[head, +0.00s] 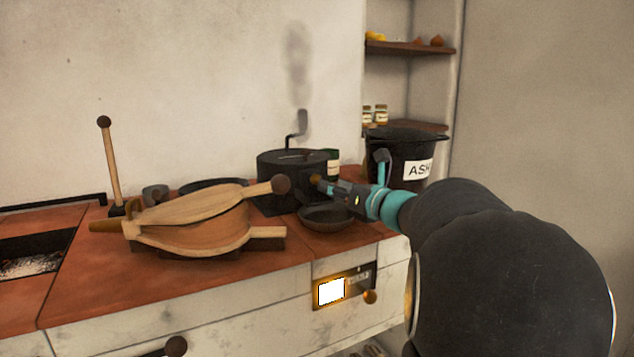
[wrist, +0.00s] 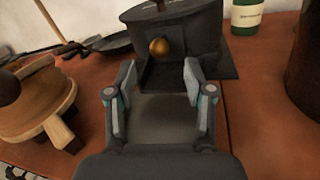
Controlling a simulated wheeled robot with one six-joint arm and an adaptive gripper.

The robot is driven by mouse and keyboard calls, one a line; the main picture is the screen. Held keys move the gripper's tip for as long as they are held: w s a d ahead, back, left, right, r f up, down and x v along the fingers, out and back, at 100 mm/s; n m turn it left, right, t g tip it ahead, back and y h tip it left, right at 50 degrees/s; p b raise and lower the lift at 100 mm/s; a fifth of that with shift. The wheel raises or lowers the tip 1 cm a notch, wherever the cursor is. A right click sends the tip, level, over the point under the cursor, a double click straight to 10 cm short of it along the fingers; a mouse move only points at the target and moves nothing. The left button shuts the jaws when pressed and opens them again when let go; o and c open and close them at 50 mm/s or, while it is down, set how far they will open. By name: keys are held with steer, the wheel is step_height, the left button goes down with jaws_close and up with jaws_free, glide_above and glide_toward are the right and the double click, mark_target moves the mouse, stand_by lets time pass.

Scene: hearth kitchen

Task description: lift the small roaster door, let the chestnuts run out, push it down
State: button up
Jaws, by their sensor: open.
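The roaster (head: 280,172) is a dark round drum with a crank on top, standing on the red counter. In the wrist view the roaster (wrist: 190,28) fills the top middle, with a round brass knob (wrist: 158,46) on its front; the knob's door cannot be made out clearly. My gripper (head: 321,184) is at the roaster's front right. In the wrist view my gripper (wrist: 161,72) is open and empty, its fingers either side of and short of the knob, not touching it. A dark shallow pan (head: 325,219) lies below my gripper. No chestnuts are visible.
Wooden bellows (head: 195,222) lie left of the roaster. A black ash bucket (head: 398,155) stands at right behind my arm. A glowing firebox opening (head: 331,291) is in the counter front.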

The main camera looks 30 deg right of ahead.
mark_target(319, 177)
steer(key=x, duration=0.6)
jaws_close()
